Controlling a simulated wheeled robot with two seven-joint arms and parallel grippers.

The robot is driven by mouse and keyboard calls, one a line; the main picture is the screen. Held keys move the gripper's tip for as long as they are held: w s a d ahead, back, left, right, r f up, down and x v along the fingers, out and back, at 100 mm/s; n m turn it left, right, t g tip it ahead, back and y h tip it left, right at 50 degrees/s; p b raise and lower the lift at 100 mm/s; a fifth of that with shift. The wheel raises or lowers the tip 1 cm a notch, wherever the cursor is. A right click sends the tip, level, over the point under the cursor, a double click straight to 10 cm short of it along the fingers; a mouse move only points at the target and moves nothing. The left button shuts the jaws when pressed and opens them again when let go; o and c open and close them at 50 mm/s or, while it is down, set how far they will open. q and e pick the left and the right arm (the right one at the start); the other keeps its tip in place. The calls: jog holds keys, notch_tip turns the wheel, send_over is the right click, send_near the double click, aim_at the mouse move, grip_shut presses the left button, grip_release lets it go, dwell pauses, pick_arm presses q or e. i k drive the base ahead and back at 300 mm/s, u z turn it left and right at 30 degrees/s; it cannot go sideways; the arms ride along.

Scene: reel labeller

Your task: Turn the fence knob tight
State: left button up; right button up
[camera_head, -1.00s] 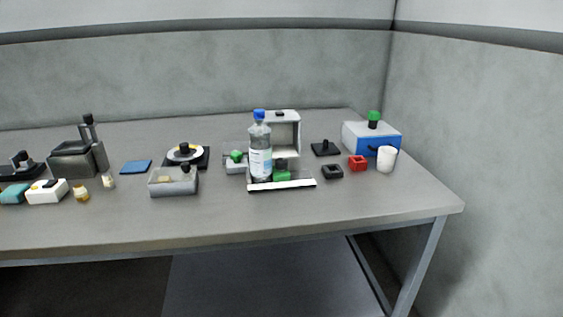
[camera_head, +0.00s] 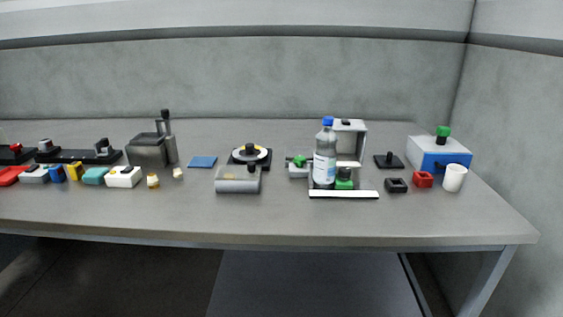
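A labeller-like station stands right of the table's middle, with a pale upright frame (camera_head: 349,136), a clear blue-capped bottle (camera_head: 325,158) in front of it and a white front strip (camera_head: 343,194). A green knob or block (camera_head: 344,179) sits low beside the bottle. Another small green knob (camera_head: 299,161) tops a grey block just left of the bottle. I cannot tell which of these is the fence knob, or how tight it is. Neither of my grippers is in view.
A blue-and-white box (camera_head: 436,155) with a green-topped black knob (camera_head: 443,132) stands at right, near a white cup (camera_head: 455,178), a red block (camera_head: 423,179) and a black block (camera_head: 396,185). The front strip of table is clear.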

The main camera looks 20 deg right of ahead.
aim_at(344, 174)
jog(key=u, duration=1.25)
jog(key=k, duration=1.1)
jog(key=z, duration=1.7)
jog(key=i, duration=0.4)
jog(key=u, duration=0.1)
